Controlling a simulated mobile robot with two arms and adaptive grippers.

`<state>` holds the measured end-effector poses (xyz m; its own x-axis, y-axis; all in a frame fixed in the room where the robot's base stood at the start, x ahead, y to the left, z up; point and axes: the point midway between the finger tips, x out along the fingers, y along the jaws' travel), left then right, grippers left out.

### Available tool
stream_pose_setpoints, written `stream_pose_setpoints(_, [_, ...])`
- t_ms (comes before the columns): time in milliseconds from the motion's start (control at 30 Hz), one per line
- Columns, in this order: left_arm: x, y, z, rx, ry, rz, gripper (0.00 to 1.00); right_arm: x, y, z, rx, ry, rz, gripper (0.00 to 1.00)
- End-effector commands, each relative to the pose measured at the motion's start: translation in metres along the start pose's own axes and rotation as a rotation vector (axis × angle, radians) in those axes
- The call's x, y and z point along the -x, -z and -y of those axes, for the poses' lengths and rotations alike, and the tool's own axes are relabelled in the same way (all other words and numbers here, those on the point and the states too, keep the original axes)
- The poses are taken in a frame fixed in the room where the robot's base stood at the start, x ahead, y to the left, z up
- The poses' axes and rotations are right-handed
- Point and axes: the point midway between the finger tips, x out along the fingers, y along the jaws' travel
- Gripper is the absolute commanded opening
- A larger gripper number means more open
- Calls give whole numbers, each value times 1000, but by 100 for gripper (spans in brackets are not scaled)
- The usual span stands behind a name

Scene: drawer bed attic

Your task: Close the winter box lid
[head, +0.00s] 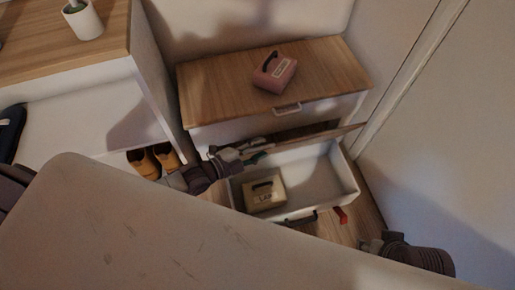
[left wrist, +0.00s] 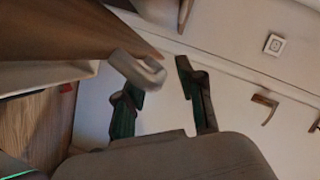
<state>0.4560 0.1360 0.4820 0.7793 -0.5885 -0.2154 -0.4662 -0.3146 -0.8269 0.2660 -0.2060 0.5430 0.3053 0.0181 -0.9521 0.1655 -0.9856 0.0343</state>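A tan labelled box (head: 264,192) with a dark handle sits inside an open white compartment (head: 348,183). A pink labelled box (head: 275,72) stands on the wooden top behind; I cannot read either label surely. A narrow wooden panel (head: 335,133) slants above the compartment's back edge. My left gripper (head: 246,154) is at the panel's left end, above the compartment. In the left wrist view its fingers (left wrist: 160,92) are apart, with a pale curved piece (left wrist: 138,70) by the left finger; contact is unclear. My right gripper (head: 372,243) is low at right, its fingers too small to judge.
A wooden-topped unit (head: 215,88) with a pale handle (head: 287,109) stands behind the compartment. Orange shoes (head: 154,160) are at left. A red piece (head: 340,215) is near the compartment's front. A large pale surface (head: 130,225) fills the foreground. A wall closes the right side.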

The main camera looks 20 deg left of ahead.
Motion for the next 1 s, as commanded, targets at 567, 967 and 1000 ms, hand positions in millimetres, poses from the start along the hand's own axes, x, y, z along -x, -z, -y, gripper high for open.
stream_pose_setpoints(567, [0, 0, 0, 0, 0, 0, 0, 0, 0, 0, 0, 0, 0, 39])
stream_pose_setpoints(967, [2, 3, -8, -20, 9, 0, 0, -2, -1, 0, 0, 0, 0, 39])
stream_pose_setpoints(1000, [2, 4, -11, -30, 13, 0, 0, -3, -1, 0, 0, 0, 0, 39])
